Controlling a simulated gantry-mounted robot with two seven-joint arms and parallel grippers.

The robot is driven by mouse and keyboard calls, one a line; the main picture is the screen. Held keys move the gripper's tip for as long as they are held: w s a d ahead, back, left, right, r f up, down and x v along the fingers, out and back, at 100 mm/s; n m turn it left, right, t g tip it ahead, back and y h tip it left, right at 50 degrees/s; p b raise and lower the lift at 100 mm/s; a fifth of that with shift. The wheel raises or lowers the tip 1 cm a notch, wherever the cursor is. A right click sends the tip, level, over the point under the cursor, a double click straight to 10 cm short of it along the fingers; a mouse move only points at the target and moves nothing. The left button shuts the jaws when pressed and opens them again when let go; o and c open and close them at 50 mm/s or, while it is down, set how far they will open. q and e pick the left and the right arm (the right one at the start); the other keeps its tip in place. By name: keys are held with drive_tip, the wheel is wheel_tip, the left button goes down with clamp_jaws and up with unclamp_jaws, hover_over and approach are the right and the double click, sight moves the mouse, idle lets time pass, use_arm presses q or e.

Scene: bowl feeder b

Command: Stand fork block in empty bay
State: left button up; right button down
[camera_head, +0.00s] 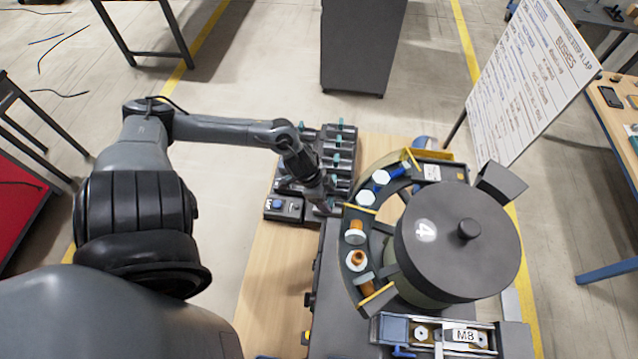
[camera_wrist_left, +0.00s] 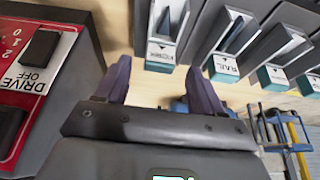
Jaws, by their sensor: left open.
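In the left wrist view, a row of grey bays (camera_wrist_left: 235,32) shows pale labels and teal front ends; one label seems to read "RAIL". My left gripper (camera_head: 326,203) is low between the rack and the feeder's left rim. My right gripper is not in view.
A red panel (camera_wrist_left: 35,65) marked "DRIVE OFF", with black switches, is close on the left of the wrist view. Bolts (camera_head: 356,232) lie on the feeder's curved track. Bare wooden tabletop (camera_head: 268,285) is free left of the feeder. A whiteboard (camera_head: 530,80) stands behind.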

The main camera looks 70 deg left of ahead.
use_arm(q)
drive_tip(key=p+v, duration=0.2)
drive_tip(key=v, duration=0.4)
drive_tip(key=shift+r, duration=0.3)
drive_tip(key=shift+s, duration=0.15)
drive_tip(key=shift+a, duration=0.1)
